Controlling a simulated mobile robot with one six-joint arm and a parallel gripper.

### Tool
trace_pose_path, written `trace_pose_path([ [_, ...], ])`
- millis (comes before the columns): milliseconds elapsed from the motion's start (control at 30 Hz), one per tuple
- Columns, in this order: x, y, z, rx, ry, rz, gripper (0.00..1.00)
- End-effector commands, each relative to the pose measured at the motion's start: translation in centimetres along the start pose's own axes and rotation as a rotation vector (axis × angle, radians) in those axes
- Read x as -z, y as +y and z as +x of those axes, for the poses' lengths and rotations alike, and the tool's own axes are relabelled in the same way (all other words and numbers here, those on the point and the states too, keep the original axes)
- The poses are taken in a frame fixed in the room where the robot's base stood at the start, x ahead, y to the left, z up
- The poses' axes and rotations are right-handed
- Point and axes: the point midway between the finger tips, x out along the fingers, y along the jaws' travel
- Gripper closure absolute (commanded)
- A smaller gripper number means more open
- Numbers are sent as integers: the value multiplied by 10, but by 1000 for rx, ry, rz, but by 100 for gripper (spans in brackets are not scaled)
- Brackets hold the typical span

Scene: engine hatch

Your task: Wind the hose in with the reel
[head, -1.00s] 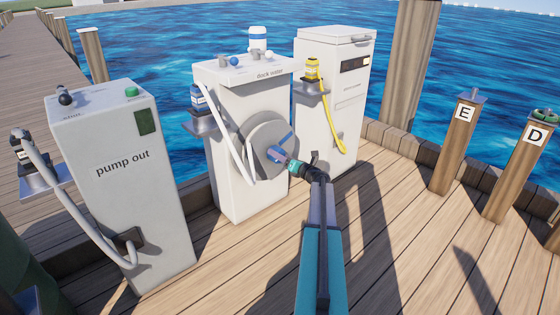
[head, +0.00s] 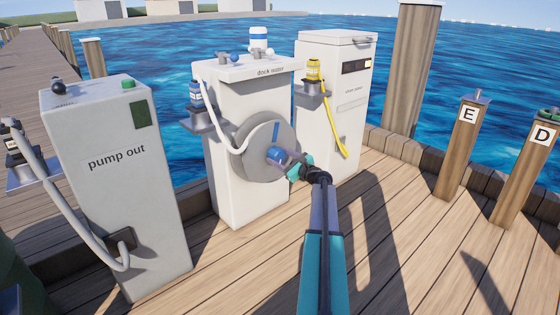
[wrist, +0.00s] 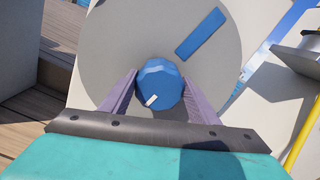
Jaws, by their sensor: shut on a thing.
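The reel (head: 255,137) is a grey disc on the front of the dock water pedestal (head: 245,90). It also shows in the wrist view (wrist: 110,50), with a blue bar (wrist: 200,33) on its face. A blue round knob (wrist: 160,88) stands out from the disc. My gripper (head: 281,157) is shut on this blue knob, with one purple finger on each side in the wrist view (wrist: 160,98).
The pump out pedestal (head: 118,185) with its grey hose (head: 75,215) stands at the left. A white pedestal (head: 335,120) with a yellow hose (head: 332,125) stands to the right. Posts E (head: 463,150) and D (head: 528,165) are farther right. The planks in front are clear.

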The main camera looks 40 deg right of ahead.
Motion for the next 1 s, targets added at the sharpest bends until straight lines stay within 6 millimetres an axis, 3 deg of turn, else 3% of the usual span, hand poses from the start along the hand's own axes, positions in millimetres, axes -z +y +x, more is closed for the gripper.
trace_pose_path([
  [400, 1, 2, -2, -1, 2, -227, 67],
  [900, 1, 2, -1, -2, 3, -261, 67],
  [933, 1, 2, -1, -2, 3, -261, 43],
  [1000, 1, 2, -1, -2, 3, -260, 31],
])
